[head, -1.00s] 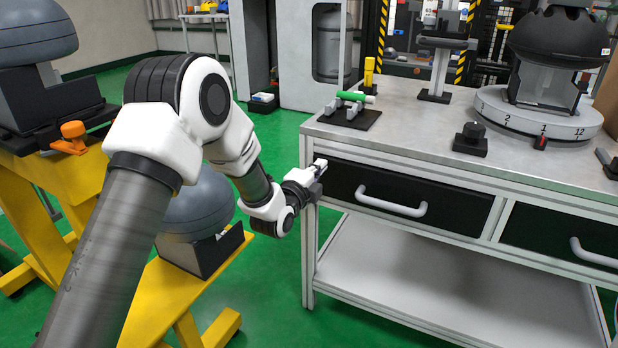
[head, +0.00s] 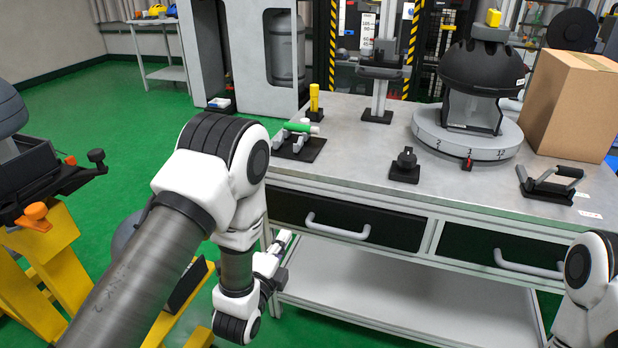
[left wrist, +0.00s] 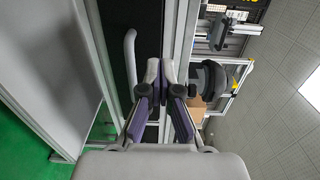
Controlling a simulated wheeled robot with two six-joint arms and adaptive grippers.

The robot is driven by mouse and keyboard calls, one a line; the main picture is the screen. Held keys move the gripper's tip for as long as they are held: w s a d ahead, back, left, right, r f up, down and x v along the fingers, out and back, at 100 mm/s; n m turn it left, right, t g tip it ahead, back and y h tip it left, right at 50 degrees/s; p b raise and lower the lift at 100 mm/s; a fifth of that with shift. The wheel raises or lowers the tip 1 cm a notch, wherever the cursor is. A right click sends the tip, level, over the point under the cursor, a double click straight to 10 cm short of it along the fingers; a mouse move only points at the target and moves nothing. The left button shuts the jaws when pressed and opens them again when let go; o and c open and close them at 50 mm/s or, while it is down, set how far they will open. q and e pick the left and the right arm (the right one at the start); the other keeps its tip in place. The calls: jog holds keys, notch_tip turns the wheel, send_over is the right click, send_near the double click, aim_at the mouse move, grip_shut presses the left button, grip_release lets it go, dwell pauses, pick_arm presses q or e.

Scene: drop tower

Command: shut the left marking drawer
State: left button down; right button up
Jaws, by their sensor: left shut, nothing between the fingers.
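The left marking drawer (head: 390,231) has a black front and a pale bar handle (head: 337,228) under the bench top. Its front looks about flush with the frame; I cannot tell whether a small gap remains. My left gripper (head: 285,240) is beside the bench's left front leg, near the drawer's lower left corner. In the left wrist view, my left gripper (left wrist: 161,70) is shut and empty, in front of the dark drawer front (left wrist: 148,35), with the handle (left wrist: 130,70) just left of the fingers. My right arm shows at the lower right, but its gripper is out of view.
The right drawer (head: 470,245) with its own handle is beside it. On the bench top (head: 350,160) stand a black knob block (head: 405,165), a round dial base (head: 468,140) and a cardboard box (head: 575,105). Yellow stands (head: 50,245) are at left; green floor lies between.

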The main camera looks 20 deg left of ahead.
pick_arm(q)
jog(key=b, duration=0.3)
send_near(310, 198)
jog(key=w, duration=0.6)
jog(key=shift+w+d+f, duration=0.15)
jog(key=shift+f, duration=0.05)
jog(key=shift+w+r, duration=0.1)
jog(key=shift+w, duration=0.35)
pick_arm(e)
jog(key=shift+f, duration=0.5)
pick_arm(q)
jog(key=shift+w, duration=0.95)
jog(key=shift+r, duration=0.3)
pick_arm(e)
jog(key=shift+s+f, duration=0.1)
jog(key=shift+f, duration=0.1)
